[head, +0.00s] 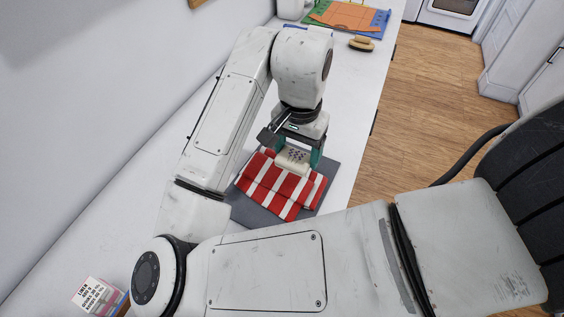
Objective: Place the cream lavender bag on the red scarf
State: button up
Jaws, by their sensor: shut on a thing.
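The cream lavender bag (292,159) has small purple marks and sits between the fingers of my gripper (296,158). My gripper points down and is shut on the bag. The red scarf (278,190), with white stripes, lies folded on a dark grey mat (250,213) on the white counter. The bag is over the far part of the scarf. I cannot tell whether it touches the scarf. The gripper and bag hide part of the scarf's far edge.
A brush (361,44) lies on the counter at the far right. Behind it are a green and blue mat with an orange piece (345,15). A labelled box (98,295) stands at the lower left. The wall runs along the counter's left side. Bare counter lies beyond the scarf.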

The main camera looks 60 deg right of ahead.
aim_at(285, 146)
jog(key=w+f, duration=0.1)
jog(key=f, duration=0.1)
jog(key=w+f, duration=0.1)
jog(key=w, duration=0.1)
jog(key=shift+d+f, duration=0.2)
jog(key=shift+f, duration=0.2)
jog(key=f, duration=0.3)
jog(key=shift+w+f+p, duration=0.25)
jog(key=shift+f+p, duration=0.1)
jog(key=o, duration=1)
jog(key=shift+o, duration=0.2)
notch_tip(285, 146, up, 12)
jog(key=shift+r, duration=0.1)
jog(key=shift+s, duration=0.1)
